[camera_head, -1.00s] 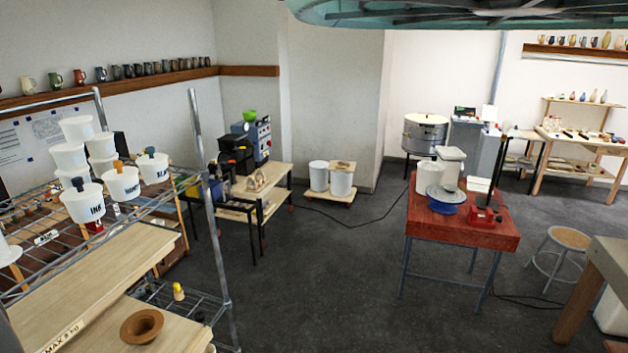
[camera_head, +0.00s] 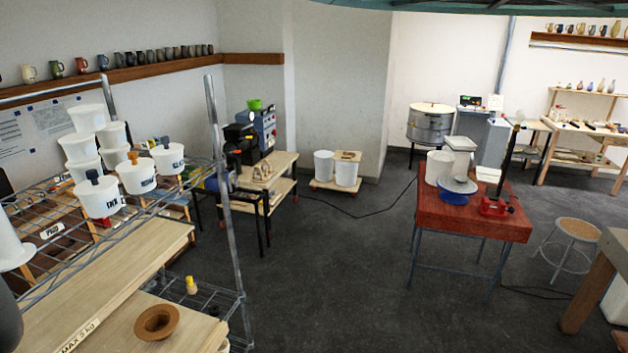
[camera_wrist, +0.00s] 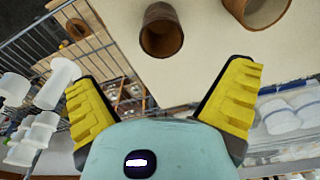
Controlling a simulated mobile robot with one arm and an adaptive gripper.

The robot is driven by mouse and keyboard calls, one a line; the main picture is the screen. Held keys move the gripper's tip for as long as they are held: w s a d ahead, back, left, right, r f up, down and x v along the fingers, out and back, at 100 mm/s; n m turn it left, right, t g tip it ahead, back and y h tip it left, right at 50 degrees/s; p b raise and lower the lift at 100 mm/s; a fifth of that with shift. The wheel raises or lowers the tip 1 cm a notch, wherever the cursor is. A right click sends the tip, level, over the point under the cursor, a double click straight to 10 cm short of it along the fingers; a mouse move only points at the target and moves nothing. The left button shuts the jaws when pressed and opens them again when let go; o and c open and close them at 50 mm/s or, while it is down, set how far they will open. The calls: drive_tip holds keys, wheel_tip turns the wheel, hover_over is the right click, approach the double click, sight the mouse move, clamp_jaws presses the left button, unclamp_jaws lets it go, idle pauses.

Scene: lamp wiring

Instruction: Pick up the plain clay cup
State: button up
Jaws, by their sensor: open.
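In the wrist view a plain brown clay cup (camera_wrist: 161,32) stands on a pale board near the top middle, its dark mouth facing the camera. My gripper (camera_wrist: 162,78) is open, with its yellow ribbed fingers wide apart and nothing between them. The cup lies beyond the fingertips, roughly centred between them, and is not touched. A second, wider clay vessel (camera_wrist: 262,10) is at the top right, cut off by the frame. In the head view a brown flared clay vessel (camera_head: 157,322) sits on a wooden shelf board; whether it is one of these two is unclear. My gripper is not in the head view.
White containers (camera_wrist: 58,82) and rack wires show at left in the wrist view.

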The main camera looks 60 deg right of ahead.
drive_tip(key=f+b, duration=0.1)
drive_tip(key=f, duration=0.2)
drive_tip(key=f+b, duration=0.1)
drive_tip(key=f, duration=0.2)
drive_tip(key=w+f+b, duration=0.1)
drive_tip(key=f, duration=0.1)
drive_tip(key=shift+w+f+b, duration=0.1)
drive_tip(key=shift+f+b, duration=0.3)
drive_tip(key=shift+w+a+f+p, duration=0.1)
drive_tip(key=shift+w+f+p, duration=0.05)
drive_tip(key=shift+f+p, duration=0.45)
drive_tip(key=shift+w+f+p, duration=0.15)
drive_tip(key=shift+f+p, duration=0.35)
drive_tip(key=shift+p, duration=0.15)
drive_tip(key=shift+w+a+f+p, duration=0.15)
drive_tip(key=shift+f+p, duration=0.45)
drive_tip(key=shift+p, duration=0.55)
drive_tip(key=shift+f+p, duration=0.35)
drive_tip(key=shift+f, duration=0.4)
drive_tip(key=c, duration=1.2)
